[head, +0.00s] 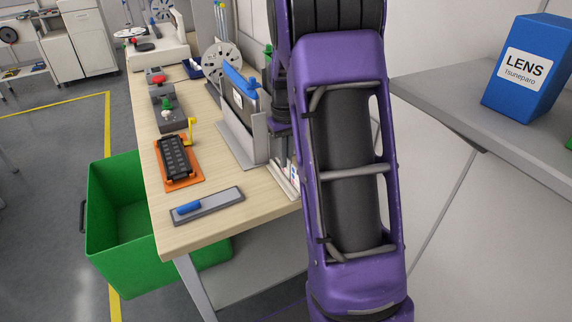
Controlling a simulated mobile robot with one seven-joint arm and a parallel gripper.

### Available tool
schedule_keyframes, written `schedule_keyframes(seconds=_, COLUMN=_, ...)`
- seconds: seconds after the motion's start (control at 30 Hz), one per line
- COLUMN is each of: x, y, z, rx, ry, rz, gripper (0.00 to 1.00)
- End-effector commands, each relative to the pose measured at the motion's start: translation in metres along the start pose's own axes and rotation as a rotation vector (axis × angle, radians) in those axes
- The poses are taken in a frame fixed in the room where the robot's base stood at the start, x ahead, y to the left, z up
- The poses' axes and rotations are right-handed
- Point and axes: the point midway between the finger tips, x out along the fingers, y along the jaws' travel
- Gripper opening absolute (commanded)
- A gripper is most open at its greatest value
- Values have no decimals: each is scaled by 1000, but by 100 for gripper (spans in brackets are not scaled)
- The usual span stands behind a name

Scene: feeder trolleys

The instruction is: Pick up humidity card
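I cannot make out the humidity card for certain. A small white card-like piece with coloured marks (294,173) shows at the right edge of the wooden bench, beside my purple arm and partly hidden by it. My arm rises through the middle of the head view and covers what lies behind it. A dark part of my arm hangs just above the card-like piece. No gripper fingers can be made out, so I cannot see whether anything is held.
The wooden bench (220,215) carries a grey tray with a blue-handled tool (208,207), an orange-based black device (178,160), a reel (215,62) and a grey upright holder (240,145). A green bin (120,235) stands left. A blue LENS box (527,65) sits on the right shelf (480,125).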

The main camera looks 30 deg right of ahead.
Motion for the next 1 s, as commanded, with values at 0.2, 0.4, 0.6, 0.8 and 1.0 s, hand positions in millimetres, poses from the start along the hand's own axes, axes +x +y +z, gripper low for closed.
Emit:
schedule_keyframes(seconds=0.2, x=-20, y=0, z=-1, rx=0, ry=3, rz=1, gripper=0)
schedule_keyframes(seconds=0.4, x=-62, y=0, z=-1, rx=0, ry=4, rz=1, gripper=0)
schedule_keyframes(seconds=0.6, x=-92, y=0, z=-1, rx=0, ry=2, rz=0, gripper=0)
schedule_keyframes(seconds=0.8, x=-100, y=0, z=0, rx=0, ry=-1, rz=-1, gripper=0)
schedule_keyframes(seconds=1.0, x=-100, y=0, z=0, rx=0, ry=-1, rz=-1, gripper=0)
